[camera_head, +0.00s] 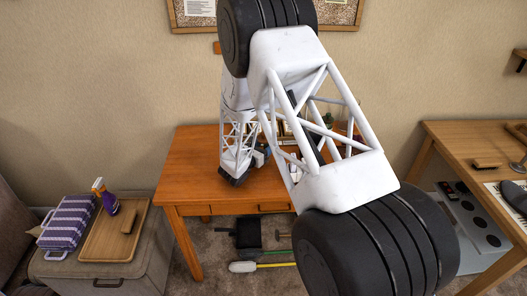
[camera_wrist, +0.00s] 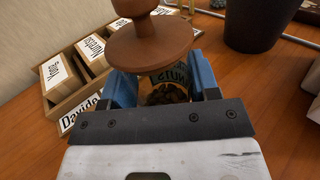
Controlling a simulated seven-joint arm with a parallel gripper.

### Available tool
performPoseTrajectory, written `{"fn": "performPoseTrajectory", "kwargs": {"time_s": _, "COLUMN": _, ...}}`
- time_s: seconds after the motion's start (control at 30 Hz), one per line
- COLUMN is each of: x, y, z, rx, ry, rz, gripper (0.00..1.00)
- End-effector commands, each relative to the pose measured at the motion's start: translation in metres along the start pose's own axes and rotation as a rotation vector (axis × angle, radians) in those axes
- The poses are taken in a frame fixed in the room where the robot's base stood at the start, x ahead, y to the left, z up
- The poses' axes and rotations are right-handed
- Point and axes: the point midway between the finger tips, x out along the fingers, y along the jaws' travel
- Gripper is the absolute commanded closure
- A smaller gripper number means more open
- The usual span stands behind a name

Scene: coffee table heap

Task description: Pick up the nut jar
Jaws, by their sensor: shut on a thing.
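The nut jar (camera_wrist: 166,95) shows in the wrist view between my gripper's blue fingers; it has a dark, rounded body and a label with NUTS lettering. My gripper (camera_wrist: 163,88) is shut on the jar, one finger on each side. A brown wooden disc with a knob (camera_wrist: 150,45) covers the jar's upper part in this view; I cannot tell whether it is the jar's lid. In the head view my gripper (camera_head: 262,155) is over the orange-brown wooden table (camera_head: 190,165), and the jar cannot be made out there.
A wooden box of labelled cards (camera_wrist: 62,75) stands close on the left in the wrist view. A dark pot or cup (camera_wrist: 255,25) stands at the back right. Bare tabletop (camera_wrist: 270,110) lies to the right. In the head view, the table's left part is clear.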

Motion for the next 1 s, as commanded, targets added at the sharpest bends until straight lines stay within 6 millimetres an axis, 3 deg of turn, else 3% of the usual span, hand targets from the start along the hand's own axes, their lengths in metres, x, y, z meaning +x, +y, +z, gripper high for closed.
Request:
{"fn": "performPoseTrajectory", "kwargs": {"time_s": 0.03, "x": -0.003, "y": -0.007, "z": -0.014, "rx": -0.020, "ry": 0.015, "rz": -0.001, "gripper": 0.73}}
{"fn": "performPoseTrajectory", "kwargs": {"time_s": 0.2, "x": -0.004, "y": -0.007, "z": -0.014, "rx": -0.020, "ry": 0.015, "rz": -0.001, "gripper": 0.99}}
{"fn": "performPoseTrajectory", "kwargs": {"time_s": 0.23, "x": -0.004, "y": -0.007, "z": -0.014, "rx": -0.020, "ry": 0.015, "rz": -0.001, "gripper": 1.00}}
{"fn": "performPoseTrajectory", "kwargs": {"time_s": 0.77, "x": -0.004, "y": -0.006, "z": -0.009, "rx": -0.019, "ry": 0.014, "rz": 0.000, "gripper": 1.00}}
{"fn": "performPoseTrajectory", "kwargs": {"time_s": 1.0, "x": -0.003, "y": -0.004, "z": 0.011, "rx": -0.013, "ry": 0.009, "rz": 0.000, "gripper": 1.00}}
